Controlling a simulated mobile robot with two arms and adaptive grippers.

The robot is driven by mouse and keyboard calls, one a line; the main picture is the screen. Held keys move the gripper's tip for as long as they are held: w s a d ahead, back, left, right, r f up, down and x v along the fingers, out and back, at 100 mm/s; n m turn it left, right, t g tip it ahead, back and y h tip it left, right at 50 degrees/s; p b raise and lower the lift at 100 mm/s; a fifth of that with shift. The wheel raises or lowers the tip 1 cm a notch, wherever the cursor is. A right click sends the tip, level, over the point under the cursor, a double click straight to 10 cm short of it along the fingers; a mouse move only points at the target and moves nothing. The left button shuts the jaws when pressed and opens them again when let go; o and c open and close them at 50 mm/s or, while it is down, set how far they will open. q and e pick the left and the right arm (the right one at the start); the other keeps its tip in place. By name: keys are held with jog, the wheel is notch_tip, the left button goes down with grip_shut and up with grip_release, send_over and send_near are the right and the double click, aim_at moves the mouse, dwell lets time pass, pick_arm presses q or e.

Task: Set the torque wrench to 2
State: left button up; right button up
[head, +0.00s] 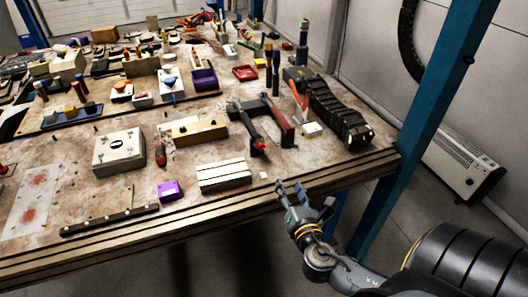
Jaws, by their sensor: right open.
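A long dark tool with a red mark near its lower end, which looks like the torque wrench (248,127), lies tilted at a dark red and black bracket (284,128) on the right part of the workbench. Any scale or setting on it is too small to read. My right gripper (292,188) is open and empty at the bench's front edge, below and to the right of the tool and apart from it. My left gripper is not in view.
The worn workbench (215,125) holds a cream ribbed block (223,176), a purple box (170,190), a pale switch box (119,150) and a black ribbed chain (340,115). A blue post (421,120) rises at the right corner. Several tools crowd the back.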

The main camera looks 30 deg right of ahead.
aim_at(262, 149)
jog(key=w+n+y, duration=0.1)
jog(key=w+n, duration=0.1)
jog(key=w, duration=0.3)
jog(key=w+d+n+t+p, duration=0.1)
jog(key=w+n, duration=0.1)
jog(key=w, duration=0.3)
jog(key=w+d+r+n+t+y+p, duration=0.1)
jog(key=w+n, duration=0.2)
jog(key=w, duration=0.2)
jog(key=shift+w+y, duration=0.1)
jog(key=shift+y, duration=0.2)
jog(key=shift+a, duration=0.1)
grip_shut()
